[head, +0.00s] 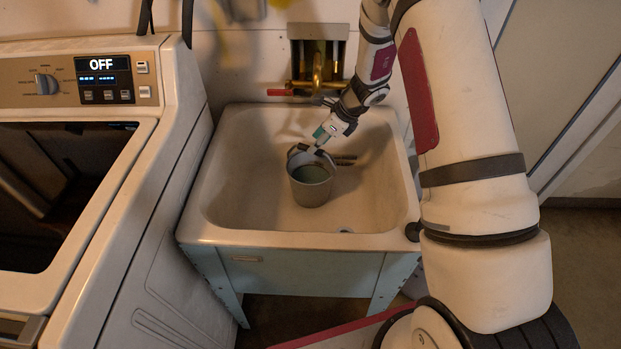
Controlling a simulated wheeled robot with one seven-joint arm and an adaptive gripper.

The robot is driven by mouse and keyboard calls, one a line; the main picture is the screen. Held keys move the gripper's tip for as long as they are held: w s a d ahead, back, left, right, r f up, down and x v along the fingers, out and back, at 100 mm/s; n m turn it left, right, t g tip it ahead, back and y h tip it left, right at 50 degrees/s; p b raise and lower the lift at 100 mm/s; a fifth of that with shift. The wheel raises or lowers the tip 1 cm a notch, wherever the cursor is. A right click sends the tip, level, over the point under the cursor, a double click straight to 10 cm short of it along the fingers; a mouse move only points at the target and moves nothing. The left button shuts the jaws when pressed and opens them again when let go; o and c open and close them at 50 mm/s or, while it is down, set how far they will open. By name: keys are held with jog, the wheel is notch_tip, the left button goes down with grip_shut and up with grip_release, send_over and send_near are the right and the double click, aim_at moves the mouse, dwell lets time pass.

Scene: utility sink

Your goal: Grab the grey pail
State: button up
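The grey pail (311,193) stands upright inside the white utility sink (222,229), near the middle of the basin. Its inside looks dull greenish. My gripper (312,153) reaches down from the upper right to the pail's far rim. Dark finger parts show at the rim, overlapping it in the picture. Whether they touch or grasp the rim is too small to tell, and the far side of the pail is partly hidden.
A brass faucet (317,74) with a red handle (281,92) is at the back of the sink, close to my forearm. A washing machine (150,190) stands left of the sink.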

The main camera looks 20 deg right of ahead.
jog(key=x, duration=0.5)
jog(key=shift+s, duration=0.1)
grip_shut()
jog(key=shift+r, duration=0.15)
